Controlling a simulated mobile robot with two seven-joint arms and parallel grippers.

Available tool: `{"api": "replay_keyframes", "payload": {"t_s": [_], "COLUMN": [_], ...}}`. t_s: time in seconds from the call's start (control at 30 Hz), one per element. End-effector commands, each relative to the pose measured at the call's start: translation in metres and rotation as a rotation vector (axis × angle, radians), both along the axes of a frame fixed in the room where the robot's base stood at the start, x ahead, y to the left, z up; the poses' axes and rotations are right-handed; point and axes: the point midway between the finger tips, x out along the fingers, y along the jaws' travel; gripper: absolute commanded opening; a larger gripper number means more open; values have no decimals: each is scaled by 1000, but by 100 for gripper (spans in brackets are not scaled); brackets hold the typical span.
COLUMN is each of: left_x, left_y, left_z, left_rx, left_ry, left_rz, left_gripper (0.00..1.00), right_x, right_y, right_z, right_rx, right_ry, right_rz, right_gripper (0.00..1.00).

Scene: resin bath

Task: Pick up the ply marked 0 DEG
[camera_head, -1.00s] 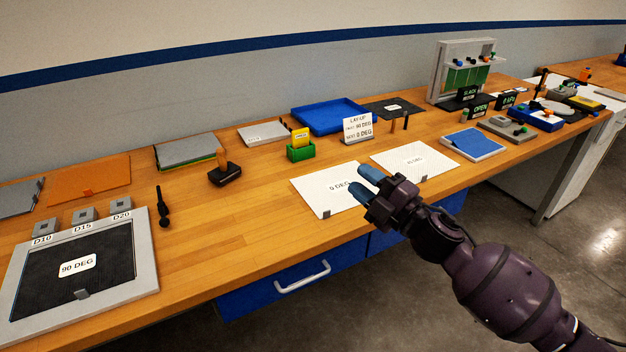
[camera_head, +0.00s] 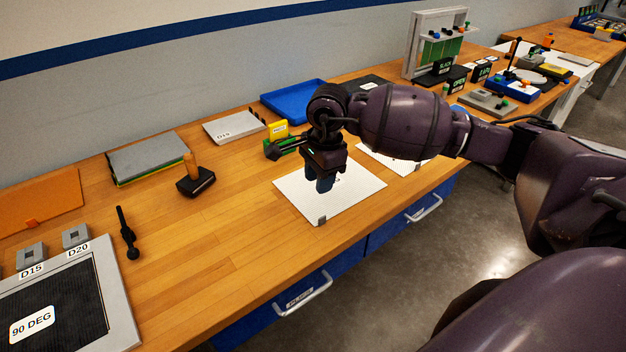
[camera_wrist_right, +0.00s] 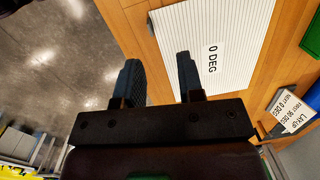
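The 0 DEG ply (camera_head: 354,194) is a white ruled sheet lying flat on the wooden bench, with a small grey tab (camera_head: 319,220) at its front edge. My right gripper (camera_head: 320,186) points down over it and hides its label in the head view. In the right wrist view the ply (camera_wrist_right: 232,32) shows its "0 DEG" label beyond the fingers, and the tab (camera_wrist_right: 150,26) lies at its left edge. The right gripper (camera_wrist_right: 158,78) is open and empty, its fingers apart. I cannot tell its exact height above the sheet. My left gripper is not in view.
A second white sheet (camera_head: 408,166) lies to the right, partly behind my right arm. A black ply marked 90 DEG (camera_head: 72,302) lies in a grey frame at front left. A stamp-like tool (camera_head: 196,180) and blue tray (camera_head: 291,99) stand behind. Bare bench (camera_head: 225,235) lies left of the ply.

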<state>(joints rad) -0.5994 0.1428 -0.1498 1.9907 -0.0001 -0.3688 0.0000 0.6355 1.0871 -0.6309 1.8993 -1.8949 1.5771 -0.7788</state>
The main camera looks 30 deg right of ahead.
Motion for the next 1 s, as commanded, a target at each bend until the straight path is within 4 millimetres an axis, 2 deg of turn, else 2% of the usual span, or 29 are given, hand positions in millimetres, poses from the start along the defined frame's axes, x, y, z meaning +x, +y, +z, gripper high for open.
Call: {"api": "replay_keyframes", "payload": {"t_s": [0.1, 0.23, 0.5, 0.77, 1.0], "left_x": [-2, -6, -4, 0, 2], "left_y": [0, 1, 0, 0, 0], "left_z": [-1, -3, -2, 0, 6], "left_rx": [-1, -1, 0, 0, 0], "left_ry": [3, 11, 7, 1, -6], "left_rz": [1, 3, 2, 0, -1], "left_gripper": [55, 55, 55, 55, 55], "right_x": [-7, -9, -9, -9, -8], "right_y": [-11, -13, -12, -10, -3], "right_z": [-1, -6, -44, -60, -90], "right_rx": [-71, -82, -78, -77, -75], "right_ry": [39, 55, 55, 53, 55], "right_rz": [49, 83, 84, 84, 83], "right_gripper": [35, 35, 35, 35, 35]}}
